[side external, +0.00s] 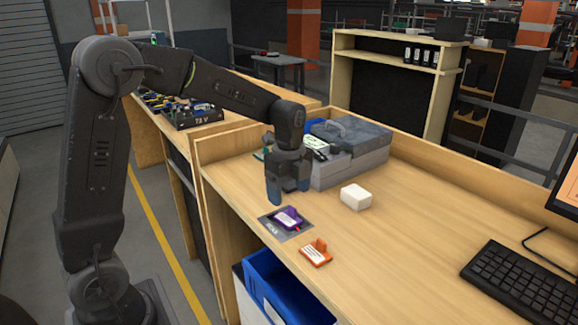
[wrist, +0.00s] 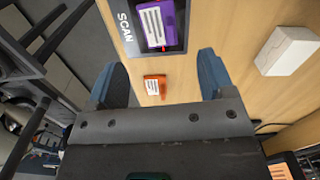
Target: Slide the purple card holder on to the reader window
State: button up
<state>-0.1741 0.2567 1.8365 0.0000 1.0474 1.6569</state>
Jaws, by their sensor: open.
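The purple card holder (side external: 288,217) with a white label lies on the grey reader pad (side external: 268,230) near the counter's front edge. In the wrist view the purple card holder (wrist: 156,22) lies over the dark window (wrist: 178,48) of the pad marked SCAN (wrist: 124,30). A dark strip of window shows along its edge, and a small red light shows beside it. My gripper (side external: 290,192) is open and empty, above and just behind the holder. In the wrist view its two blue-grey fingers (wrist: 160,78) are wide apart, with nothing between them at finger level.
An orange card holder (side external: 316,254) lies on the counter to the right of the pad. A white box (side external: 356,197) stands behind it. A grey machine (side external: 350,150) stands at the back, a keyboard (side external: 525,284) at the right. A blue bin (side external: 285,290) sits below the front edge.

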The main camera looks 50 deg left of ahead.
notch_tip(320, 180, up, 7)
dwell(0.3)
jog(key=shift+r, duration=0.1)
jog(key=s+d+n+t, duration=0.2)
jog(key=s+d+n, duration=0.1)
jog(key=s+n, duration=0.5)
jog(key=s+d+n+t, duration=0.3)
jog(key=s+n, duration=0.6)
jog(key=s, duration=0.3)
jog(key=shift+d+r+t, duration=0.25)
jog(key=shift+d+t, duration=0.05)
jog(key=shift+d, duration=0.2)
jog(key=shift+w, duration=0.1)
jog(key=shift+c, duration=0.3)
